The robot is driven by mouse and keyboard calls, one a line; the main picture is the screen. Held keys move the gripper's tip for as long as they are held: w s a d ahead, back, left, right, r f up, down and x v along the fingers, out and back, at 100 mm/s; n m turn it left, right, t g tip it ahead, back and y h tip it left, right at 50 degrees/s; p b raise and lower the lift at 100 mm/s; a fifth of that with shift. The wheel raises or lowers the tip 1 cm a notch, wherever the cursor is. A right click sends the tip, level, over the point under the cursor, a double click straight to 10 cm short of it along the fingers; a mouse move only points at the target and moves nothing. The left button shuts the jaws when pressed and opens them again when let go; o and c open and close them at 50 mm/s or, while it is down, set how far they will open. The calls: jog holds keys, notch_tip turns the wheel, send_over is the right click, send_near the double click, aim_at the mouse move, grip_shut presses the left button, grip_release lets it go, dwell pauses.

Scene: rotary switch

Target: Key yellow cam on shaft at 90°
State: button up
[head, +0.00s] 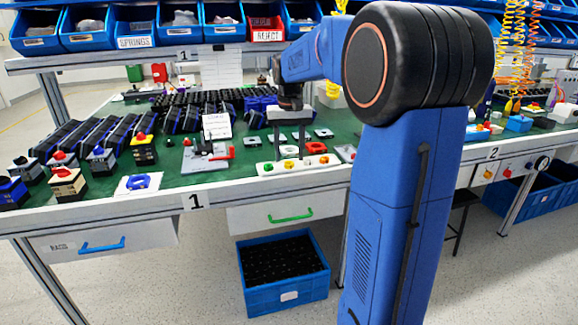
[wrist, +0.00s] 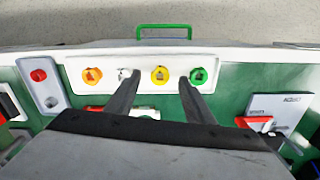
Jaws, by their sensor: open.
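The yellow cam (head: 289,164) sits on a white rack (wrist: 225,70) near the table's front edge, between the green cam (wrist: 198,76) and an uncovered rack spot (wrist: 128,72). In the wrist view the yellow cam (wrist: 160,75) appears between the two fingers of my gripper (wrist: 160,80), which is open and empty. In the head view my gripper (head: 289,148) points down over the rack; whether it touches the cam cannot be told. A grey fixture with a red lever (head: 218,154) lies left of the rack. I cannot make out the shaft.
An orange cam (wrist: 92,75) sits at the rack's other end. A grey plate with a red knob (wrist: 38,75) is beside the rack. Assembled switches (head: 68,182) stand at the table's left. A card (head: 216,126) stands behind the fixture. Blue bins (head: 85,27) line the shelf above.

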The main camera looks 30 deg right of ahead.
jog(key=shift+f, duration=1.05)
jog(key=c, duration=1.1)
